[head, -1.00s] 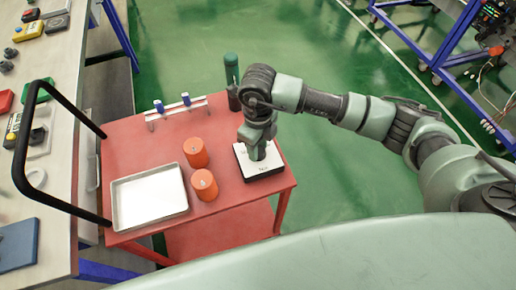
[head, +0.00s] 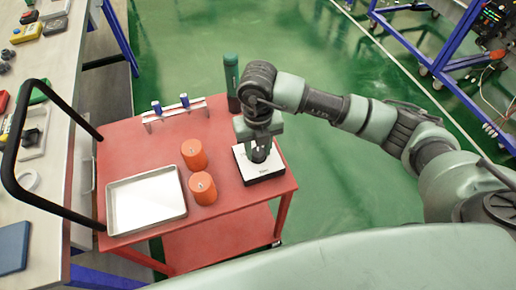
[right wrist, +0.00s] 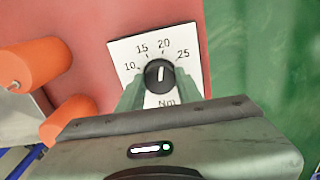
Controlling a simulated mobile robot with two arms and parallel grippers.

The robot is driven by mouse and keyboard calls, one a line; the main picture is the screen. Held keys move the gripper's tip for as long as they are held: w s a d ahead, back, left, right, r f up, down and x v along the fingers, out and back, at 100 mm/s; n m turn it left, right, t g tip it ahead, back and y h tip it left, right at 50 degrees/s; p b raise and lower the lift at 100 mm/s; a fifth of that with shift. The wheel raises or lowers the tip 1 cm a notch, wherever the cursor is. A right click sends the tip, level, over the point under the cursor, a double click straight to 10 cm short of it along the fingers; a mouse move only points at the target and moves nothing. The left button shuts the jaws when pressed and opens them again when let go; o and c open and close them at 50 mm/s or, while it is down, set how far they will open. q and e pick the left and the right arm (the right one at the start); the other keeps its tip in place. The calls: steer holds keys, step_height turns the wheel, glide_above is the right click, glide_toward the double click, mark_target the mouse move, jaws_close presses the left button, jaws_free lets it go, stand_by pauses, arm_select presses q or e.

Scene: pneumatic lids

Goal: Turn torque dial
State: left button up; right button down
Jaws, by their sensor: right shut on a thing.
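The torque dial is a black round knob (right wrist: 159,75) with a white pointer line, on a white square plate (right wrist: 122,52) marked 10, 15, 20, 25 and Nm. In the right wrist view the pointer aims up, near the 20 mark. In the head view the plate tops a box (head: 272,167) at the right end of the red cart (head: 232,202). My right gripper (right wrist: 160,88) points down over the box, its fingers on either side of the knob and shut on it; it also shows in the head view (head: 259,154). My left gripper is not in view.
On the cart stand two orange cylinders (head: 194,154), a metal tray (head: 146,200), a small rack with blue-topped pieces (head: 176,111) and a dark green cylinder (head: 232,80). A workbench (head: 62,135) runs along the left. Green floor lies open behind the cart.

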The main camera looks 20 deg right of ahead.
mark_target(258, 152)
steer(key=shift+w+r, duration=0.1)
steer(key=shift+r, duration=0.05)
stand_by(0.3)
steer(key=c, duration=0.9)
jaws_free()
steer(key=shift+c, duration=0.2)
steer(key=shift+r+b, duration=0.65)
steer(key=shift+r, duration=3.2)
